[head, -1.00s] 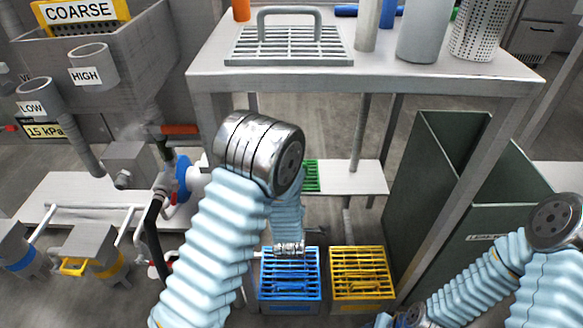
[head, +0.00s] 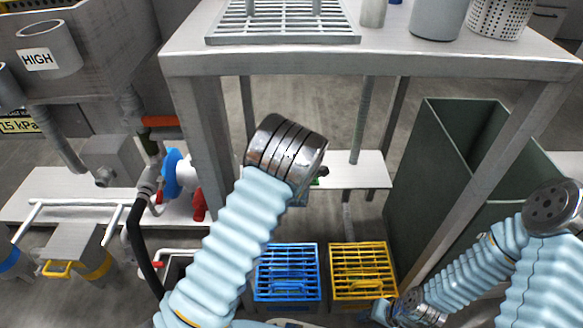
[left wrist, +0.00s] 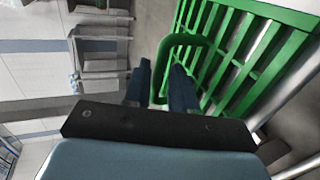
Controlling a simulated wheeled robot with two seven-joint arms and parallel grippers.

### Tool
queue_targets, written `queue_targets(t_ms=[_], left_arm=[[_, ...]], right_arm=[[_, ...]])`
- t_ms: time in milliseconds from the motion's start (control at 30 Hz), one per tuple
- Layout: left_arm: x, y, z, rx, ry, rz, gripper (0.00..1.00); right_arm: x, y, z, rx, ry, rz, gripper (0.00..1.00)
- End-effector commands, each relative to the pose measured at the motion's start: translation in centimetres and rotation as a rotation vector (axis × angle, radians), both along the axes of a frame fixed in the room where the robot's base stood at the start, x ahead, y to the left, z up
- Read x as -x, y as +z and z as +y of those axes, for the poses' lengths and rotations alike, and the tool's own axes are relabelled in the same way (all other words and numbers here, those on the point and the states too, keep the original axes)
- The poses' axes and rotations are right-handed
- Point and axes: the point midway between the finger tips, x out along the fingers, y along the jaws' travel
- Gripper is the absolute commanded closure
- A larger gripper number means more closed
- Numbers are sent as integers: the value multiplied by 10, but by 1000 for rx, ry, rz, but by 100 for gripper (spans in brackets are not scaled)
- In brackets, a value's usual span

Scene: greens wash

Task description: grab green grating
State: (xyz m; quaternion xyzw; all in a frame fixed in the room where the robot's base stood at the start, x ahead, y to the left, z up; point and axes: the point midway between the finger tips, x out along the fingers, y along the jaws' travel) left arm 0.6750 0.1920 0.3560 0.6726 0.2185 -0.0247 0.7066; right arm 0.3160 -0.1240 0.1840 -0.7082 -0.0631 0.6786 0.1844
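The green grating (left wrist: 250,45) fills the upper right of the left wrist view, with its looped green handle (left wrist: 188,40) toward my gripper. My left gripper (left wrist: 160,80) is open. Its two dark blue fingers stand on either side of one leg of the handle, and contact is not clear.
A blue grating (head: 287,272) and a yellow grating (head: 363,270) sit on bins below. A grey table (head: 380,65) with a metal grating (head: 285,25) and containers stands above. A dark green bin (head: 440,160) is at the right. A white low shelf (head: 365,172) lies behind my arm.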

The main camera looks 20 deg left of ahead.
Motion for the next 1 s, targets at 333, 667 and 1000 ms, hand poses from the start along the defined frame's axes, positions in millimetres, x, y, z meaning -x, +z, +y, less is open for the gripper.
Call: queue_targets(t_ms=[333, 667, 1000], left_arm=[[-32, -12, 12, -1, 1, 1, 75], [-32, -11, 12, 0, 1, 1, 100], [-32, -11, 12, 1, 1, 0, 100]], right_arm=[[0, -3, 0, -1, 0, 1, 57], [0, -3, 0, -1, 0, 1, 57], [0, -3, 0, -1, 0, 1, 57]])
